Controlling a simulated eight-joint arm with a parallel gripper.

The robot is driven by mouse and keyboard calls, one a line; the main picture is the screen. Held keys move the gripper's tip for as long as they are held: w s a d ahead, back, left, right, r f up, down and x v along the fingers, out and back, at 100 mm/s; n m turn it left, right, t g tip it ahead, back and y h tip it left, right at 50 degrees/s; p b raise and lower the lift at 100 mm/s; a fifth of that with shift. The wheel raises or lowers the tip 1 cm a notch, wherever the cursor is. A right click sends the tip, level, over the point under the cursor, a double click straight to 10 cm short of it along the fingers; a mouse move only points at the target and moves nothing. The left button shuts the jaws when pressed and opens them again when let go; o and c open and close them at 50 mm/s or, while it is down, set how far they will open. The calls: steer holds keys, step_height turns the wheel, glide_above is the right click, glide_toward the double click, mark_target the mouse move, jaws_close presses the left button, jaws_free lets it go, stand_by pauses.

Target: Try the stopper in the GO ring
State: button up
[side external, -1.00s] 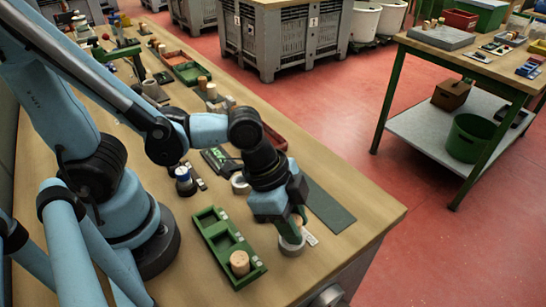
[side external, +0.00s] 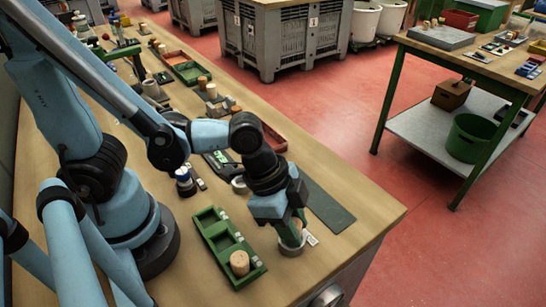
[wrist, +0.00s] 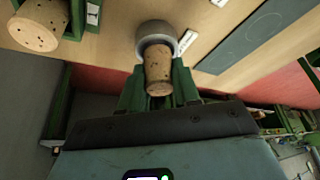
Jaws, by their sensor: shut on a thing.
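My gripper (side external: 293,232) is shut on a cork stopper (wrist: 158,70) and tilted over a grey ring at the front of the bench. The stopper sits between the green fingers in the wrist view. Its far end overlaps the dark bore of the ring (wrist: 156,36); I cannot tell how deep it is, if inside. The ring also shows in the side view (side external: 291,249), partly hidden by the fingers. A small white label (side external: 312,240) lies beside it, too small to read.
A green compartment tray (side external: 222,240) lies left of the ring, with another cork (side external: 239,263) in its front compartment. A second grey ring (side external: 240,185) stands behind my gripper. A dark flat mat (side external: 328,207) lies to the right. The bench edge is close in front.

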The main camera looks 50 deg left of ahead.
steer(key=shift+f, duration=0.1)
steer(key=o, duration=1.1)
steer(key=shift+v, duration=6.05)
steer(key=shift+w, duration=0.1)
steer(key=w+a+n+t+y, duration=0.1)
steer(key=w+a+n, duration=0.1)
steer(key=a+n, duration=0.1)
steer(key=w+a+n+t+y, duration=0.1)
steer(key=w+a+n+t, duration=0.1)
steer(key=w+a+n, duration=0.1)
steer(key=w+a+n+t+y, duration=0.1)
steer(key=w+a+n, duration=0.1)
steer(key=a+n, duration=0.2)
steer(key=shift+w+a+f+n+y, duration=0.1)
steer(key=shift+w+a+n+y, duration=0.1)
steer(key=shift+a, duration=0.45)
steer(key=shift+w+a+f+n+y, duration=0.15)
steer(key=shift+a+n+y, duration=0.05)
steer(key=shift+a, duration=0.5)
